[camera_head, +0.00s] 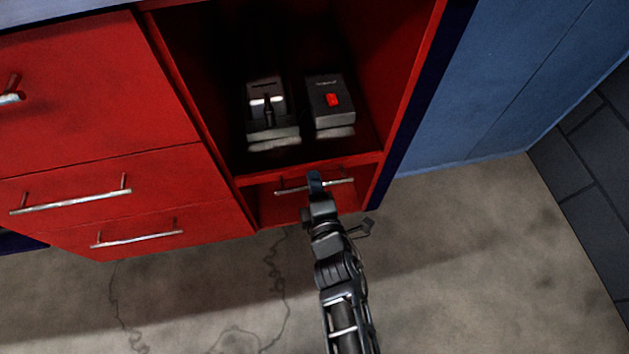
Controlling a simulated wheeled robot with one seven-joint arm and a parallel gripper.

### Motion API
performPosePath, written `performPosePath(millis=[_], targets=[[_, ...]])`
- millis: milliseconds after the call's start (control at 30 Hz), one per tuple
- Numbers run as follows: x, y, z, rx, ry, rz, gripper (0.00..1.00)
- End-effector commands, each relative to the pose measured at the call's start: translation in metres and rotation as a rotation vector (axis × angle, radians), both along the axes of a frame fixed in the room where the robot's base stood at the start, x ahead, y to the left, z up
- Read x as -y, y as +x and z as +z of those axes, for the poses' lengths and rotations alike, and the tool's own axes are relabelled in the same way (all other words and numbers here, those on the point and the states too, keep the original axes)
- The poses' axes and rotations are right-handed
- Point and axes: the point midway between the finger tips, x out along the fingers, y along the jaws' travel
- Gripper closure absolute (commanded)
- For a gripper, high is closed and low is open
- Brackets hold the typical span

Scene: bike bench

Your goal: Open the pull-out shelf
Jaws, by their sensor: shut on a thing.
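The pull-out shelf (215,105) is the red open compartment's floor at the right of the red bench, with a red front edge. A silver bar handle (292,189) runs along a red front just below that edge. My gripper (315,181) is at the middle of this handle and is shut on it. The fingertips cover the middle of the bar, and both bar ends show on either side. My arm reaches up to it from the bottom of the picture.
Two dark devices (268,108) and (331,104), the right one with a red switch, stand in the open compartment. Red drawers (80,170) with silver handles are at the left. A blue cabinet (480,90) stands at the right. The concrete floor (450,260) in front is clear.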

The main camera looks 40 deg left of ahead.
Motion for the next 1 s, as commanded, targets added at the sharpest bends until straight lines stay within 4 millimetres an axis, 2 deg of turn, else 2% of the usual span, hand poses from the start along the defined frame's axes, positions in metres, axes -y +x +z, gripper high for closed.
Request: performPosePath(millis=[267, 1000], targets=[[0.035, -0.029, -0.002, -0.004, -0.003, -0.002, 1.00], [0.186, -0.159, -0.001, -0.005, -0.004, -0.002, 1.00]])
